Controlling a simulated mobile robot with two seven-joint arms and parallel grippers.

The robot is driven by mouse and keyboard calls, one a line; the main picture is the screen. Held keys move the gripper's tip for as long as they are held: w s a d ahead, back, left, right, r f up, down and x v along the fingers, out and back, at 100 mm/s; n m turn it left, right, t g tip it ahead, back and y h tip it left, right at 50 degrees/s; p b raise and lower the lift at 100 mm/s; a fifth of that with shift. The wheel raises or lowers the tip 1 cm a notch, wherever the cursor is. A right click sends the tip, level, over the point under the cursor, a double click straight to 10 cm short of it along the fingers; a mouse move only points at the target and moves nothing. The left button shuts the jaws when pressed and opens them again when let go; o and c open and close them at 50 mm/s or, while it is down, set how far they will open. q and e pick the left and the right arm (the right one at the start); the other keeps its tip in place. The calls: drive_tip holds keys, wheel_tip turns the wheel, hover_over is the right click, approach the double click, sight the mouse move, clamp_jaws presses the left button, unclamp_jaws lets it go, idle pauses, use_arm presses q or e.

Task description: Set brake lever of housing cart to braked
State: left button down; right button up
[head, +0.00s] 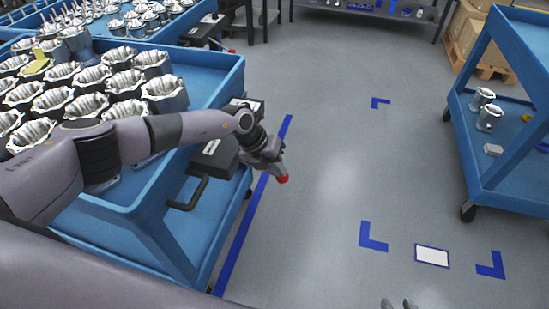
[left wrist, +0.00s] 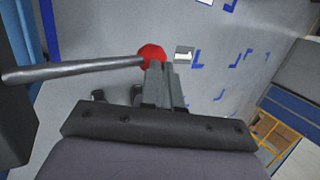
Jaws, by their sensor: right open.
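The housing cart (head: 205,75) is blue, stands at the left and carries rows of machined housings (head: 85,82). Its brake lever shows in the left wrist view as a grey rod (left wrist: 75,70) ending in a red knob (left wrist: 150,51). In the head view the red knob (head: 283,179) sticks out beyond the cart's side, and my arm hides most of the rod. My left gripper (head: 272,160) is at the knob. In the left wrist view its fingers (left wrist: 160,75) are together and overlap the knob's edge. My right gripper (head: 398,304) is open at the bottom edge.
A second blue cart with housings (head: 140,18) stands behind, with another red-tipped lever (head: 231,51). A blue shelf cart (head: 465,140) stands at the right. Blue floor marks (head: 372,240) and a white floor patch (head: 432,256) lie on open grey floor between.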

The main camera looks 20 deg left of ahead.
use_arm(q)
drive_tip(key=shift+f+b, duration=0.5)
drive_tip(key=shift+f, duration=1.05)
use_arm(e)
drive_tip(key=shift+f, duration=0.5)
use_arm(q)
drive_tip(key=shift+s+a+f, duration=0.1)
drive_tip(key=shift+s+f, duration=0.05)
drive_tip(key=shift+f, duration=0.05)
drive_tip(key=shift+r, duration=0.1)
use_arm(e)
drive_tip(key=shift+r, duration=0.1)
use_arm(q)
wheel_tip(320, 180, up, 14)
drive_tip(key=s+p, duration=0.2)
drive_tip(key=p, duration=0.2)
drive_tip(key=shift+r, duration=0.2)
use_arm(e)
drive_tip(key=r, duration=0.1)
drive_tip(key=s+d+r, duration=0.1)
drive_tip(key=r, duration=0.2)
drive_tip(key=shift+s+d, duration=0.3)
